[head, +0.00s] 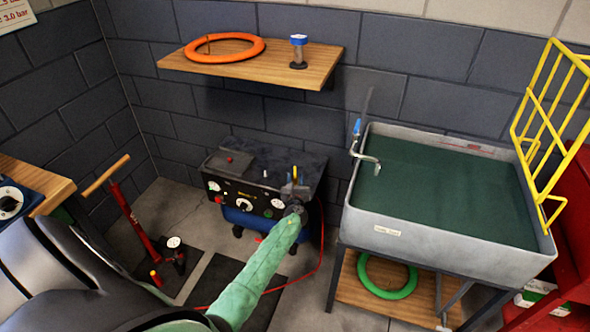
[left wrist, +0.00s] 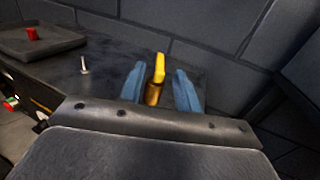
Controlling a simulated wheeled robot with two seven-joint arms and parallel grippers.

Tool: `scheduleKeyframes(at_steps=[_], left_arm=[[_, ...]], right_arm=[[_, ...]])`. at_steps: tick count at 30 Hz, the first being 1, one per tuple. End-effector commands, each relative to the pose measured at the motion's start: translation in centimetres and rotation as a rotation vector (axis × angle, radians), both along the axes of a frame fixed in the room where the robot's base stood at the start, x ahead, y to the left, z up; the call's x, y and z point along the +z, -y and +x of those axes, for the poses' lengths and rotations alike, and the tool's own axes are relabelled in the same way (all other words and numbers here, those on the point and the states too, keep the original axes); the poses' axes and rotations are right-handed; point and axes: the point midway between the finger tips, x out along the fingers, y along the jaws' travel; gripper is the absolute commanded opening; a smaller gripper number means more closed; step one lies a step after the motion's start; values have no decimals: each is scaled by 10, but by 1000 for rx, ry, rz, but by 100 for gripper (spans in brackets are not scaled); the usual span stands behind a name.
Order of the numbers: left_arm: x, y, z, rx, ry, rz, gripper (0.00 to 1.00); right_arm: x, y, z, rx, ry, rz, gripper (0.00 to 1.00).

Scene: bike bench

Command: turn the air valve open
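The air valve (left wrist: 157,72), a yellow lever on a brass body, stands on the dark top of the compressor (head: 245,185). In the head view its yellow tip (head: 295,171) shows just behind my left gripper (head: 295,186). In the left wrist view the blue fingers of my left gripper (left wrist: 158,88) are spread apart, one on each side of the valve. A gap shows between each finger and the lever. The lever points up and away in that view. My right gripper is not in either view.
A grey sink (head: 450,190) stands right of the compressor. A red floor pump (head: 135,225) stands left. A wooden shelf (head: 250,62) with an orange ring (head: 224,48) hangs above. A red hose (head: 318,262) runs down beside the compressor.

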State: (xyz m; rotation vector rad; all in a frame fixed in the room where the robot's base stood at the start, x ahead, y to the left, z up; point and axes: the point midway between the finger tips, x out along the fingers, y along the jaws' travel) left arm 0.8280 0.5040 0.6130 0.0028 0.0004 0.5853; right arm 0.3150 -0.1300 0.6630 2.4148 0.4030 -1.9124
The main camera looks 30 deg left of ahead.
Motion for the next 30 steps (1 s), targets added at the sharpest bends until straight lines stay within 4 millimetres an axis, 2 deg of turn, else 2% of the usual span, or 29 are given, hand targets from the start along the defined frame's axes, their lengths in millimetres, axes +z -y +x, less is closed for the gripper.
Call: scheduleKeyframes(at_steps=[6,12,26,30], left_arm=[[1,-17,27,0,0,0,33],[0,-29,44,0,1,-1,33],[0,-34,52,0,2,-3,33],[0,-34,52,0,2,-3,5]], right_arm=[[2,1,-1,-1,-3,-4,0],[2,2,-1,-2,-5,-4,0],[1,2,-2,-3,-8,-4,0],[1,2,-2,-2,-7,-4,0]])
